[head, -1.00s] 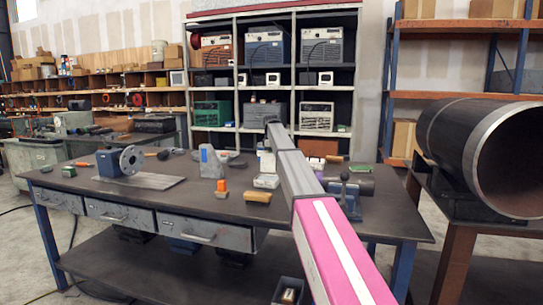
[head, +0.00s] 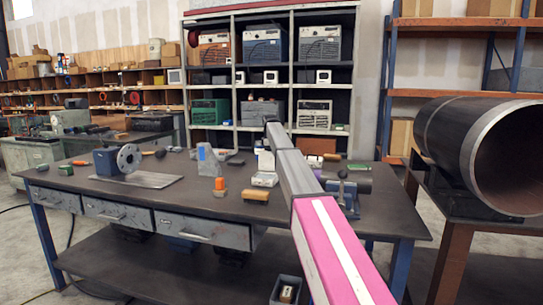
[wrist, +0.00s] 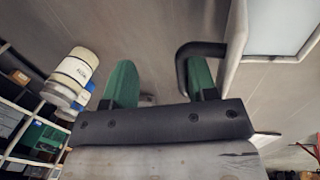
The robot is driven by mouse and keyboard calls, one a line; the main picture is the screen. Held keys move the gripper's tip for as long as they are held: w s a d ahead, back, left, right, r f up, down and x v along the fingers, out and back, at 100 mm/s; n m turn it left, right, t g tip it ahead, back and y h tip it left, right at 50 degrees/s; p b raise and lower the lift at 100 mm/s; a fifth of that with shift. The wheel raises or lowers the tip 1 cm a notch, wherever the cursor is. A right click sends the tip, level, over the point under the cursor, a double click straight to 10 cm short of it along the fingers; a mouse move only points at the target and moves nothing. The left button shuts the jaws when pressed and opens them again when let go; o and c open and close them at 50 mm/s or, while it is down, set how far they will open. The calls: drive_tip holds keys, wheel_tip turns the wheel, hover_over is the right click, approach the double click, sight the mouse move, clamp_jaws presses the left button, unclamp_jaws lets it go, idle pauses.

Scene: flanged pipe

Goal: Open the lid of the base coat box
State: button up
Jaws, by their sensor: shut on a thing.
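My gripper (wrist: 161,82) shows in the wrist view as two green fingers on a dark bar, standing apart. A black bent handle (wrist: 200,48) curves beside and across the right finger. It reaches to a grey-framed pale panel (wrist: 285,28) at the upper right. The handle seems to be what my gripper holds, but the contact is partly hidden. I cannot tell for sure whether the panel is the lid of the base coat box. In the head view my own arm hides the gripper, and no box there is readable as the base coat box.
A pale cylinder (wrist: 73,75) with a label is left of the fingers in the wrist view. The workbench (head: 120,215) carries a flanged part (head: 120,160), an orange item (head: 219,185) and a blue vise (head: 341,195).

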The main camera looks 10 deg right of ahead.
drive_tip(key=shift+r, duration=0.2)
idle(0.4)
wheel_tip(320, 180, up, 10)
drive_tip(key=s, duration=0.2)
drive_tip(key=shift+a+r, duration=0.15)
drive_tip(key=shift+a, duration=0.3)
drive_tip(key=shift+s, duration=0.1)
